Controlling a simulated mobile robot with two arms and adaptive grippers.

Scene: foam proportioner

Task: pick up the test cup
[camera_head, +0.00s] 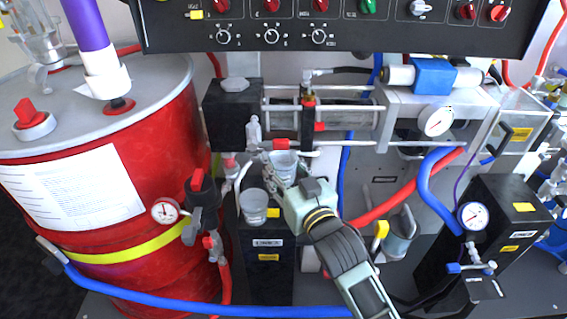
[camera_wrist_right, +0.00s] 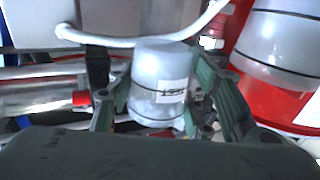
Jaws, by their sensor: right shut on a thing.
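A clear test cup (camera_head: 285,162) with a small white label is between the fingers of my right gripper (camera_head: 275,172). In the right wrist view the cup (camera_wrist_right: 160,75) fills the space between the two fingers, and the gripper is shut on it. A finger hides part of the cup in the head view. A second, similar cup (camera_head: 254,206) stands on the black box just left of my gripper; it also shows large at the upper right of the wrist view (camera_wrist_right: 285,45). Whether the held cup is clear of its support cannot be told. My left gripper is not in view.
A red drum (camera_head: 130,225) stands at the left, with a valve and gauge (camera_head: 165,210) beside it. A black cylinder block (camera_head: 232,112) and pipes lie just behind the cups. A red hose (camera_head: 400,200) and a blue hose (camera_head: 190,303) run nearby.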

